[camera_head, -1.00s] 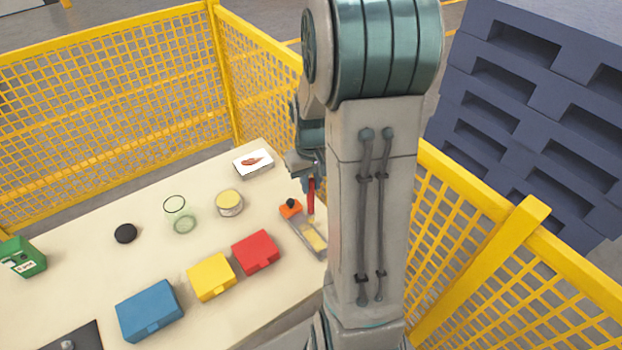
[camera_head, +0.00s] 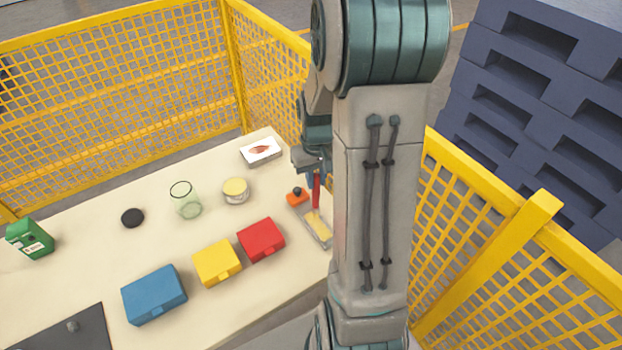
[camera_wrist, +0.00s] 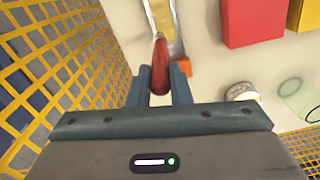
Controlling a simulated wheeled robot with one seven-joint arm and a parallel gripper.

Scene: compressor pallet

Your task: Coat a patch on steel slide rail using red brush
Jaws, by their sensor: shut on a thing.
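My gripper (camera_wrist: 160,85) is shut on the red handle of the brush (camera_wrist: 160,62) in the wrist view. In the head view the red brush (camera_head: 316,190) hangs roughly upright below the gripper, its lower end over the steel slide rail (camera_head: 324,235). The rail lies at the table's right end, with a yellowish area and an orange block with a dark knob (camera_head: 297,196) at its far end. The rail also shows in the wrist view (camera_wrist: 176,22). I cannot tell whether the bristles touch the rail. My arm hides part of this area.
Red (camera_head: 261,240), yellow (camera_head: 217,262) and blue (camera_head: 155,294) boxes stand left of the rail. Behind are a tin (camera_head: 235,191), a glass (camera_head: 186,200), a black disc (camera_head: 132,218), and a white picture box (camera_head: 261,151). Yellow mesh fence (camera_head: 130,90) encloses the table.

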